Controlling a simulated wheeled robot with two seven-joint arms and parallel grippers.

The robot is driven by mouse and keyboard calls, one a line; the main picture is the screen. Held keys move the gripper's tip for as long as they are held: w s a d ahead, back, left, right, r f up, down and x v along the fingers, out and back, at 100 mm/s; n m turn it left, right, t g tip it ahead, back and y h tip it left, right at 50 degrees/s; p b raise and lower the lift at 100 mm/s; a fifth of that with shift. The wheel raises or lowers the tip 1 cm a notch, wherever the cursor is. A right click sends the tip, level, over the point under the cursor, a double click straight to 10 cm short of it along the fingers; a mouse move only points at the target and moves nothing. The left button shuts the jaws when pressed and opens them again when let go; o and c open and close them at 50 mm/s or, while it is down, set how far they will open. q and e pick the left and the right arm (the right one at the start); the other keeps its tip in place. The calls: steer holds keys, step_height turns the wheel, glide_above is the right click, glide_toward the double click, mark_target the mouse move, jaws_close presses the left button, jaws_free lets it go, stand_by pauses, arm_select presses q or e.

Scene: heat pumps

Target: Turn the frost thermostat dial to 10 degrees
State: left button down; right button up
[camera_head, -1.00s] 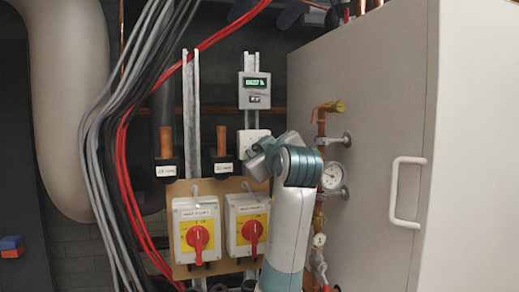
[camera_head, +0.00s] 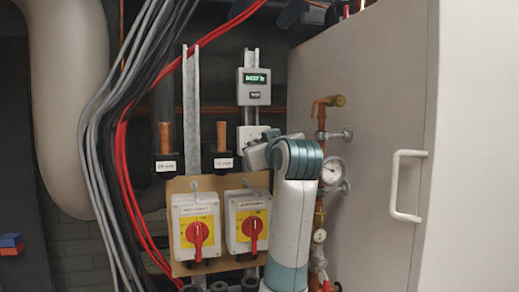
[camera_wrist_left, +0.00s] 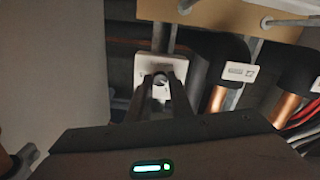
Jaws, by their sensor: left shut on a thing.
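The frost thermostat, a small white box (camera_head: 248,134), is on the metal rail below a grey display unit. My left gripper (camera_wrist_left: 161,85) is against the front of the thermostat. In the left wrist view the thermostat (camera_wrist_left: 152,62) appears upside down, with both dark fingers at its face. The fingers are shut on the dial (camera_wrist_left: 160,79), which is mostly hidden between them. The dial's setting and scale cannot be read. In the head view my wrist hides the gripper tips and part of the thermostat. My right gripper is not in view.
The grey display unit (camera_head: 254,87) has a lit green screen. Two red rotary switches (camera_head: 197,234) (camera_head: 253,228) sit below. Copper pipes with a gauge (camera_head: 332,171) and a large cabinet (camera_head: 375,110) stand close on the right. Red and grey cables (camera_head: 110,130) hang left.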

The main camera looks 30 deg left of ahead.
arm_select(q)
steer(key=shift+m+b, duration=1.1)
steer(key=shift+m, duration=9)
steer(key=c, duration=1.6)
jaws_free()
steer(key=shift+d, duration=0.1)
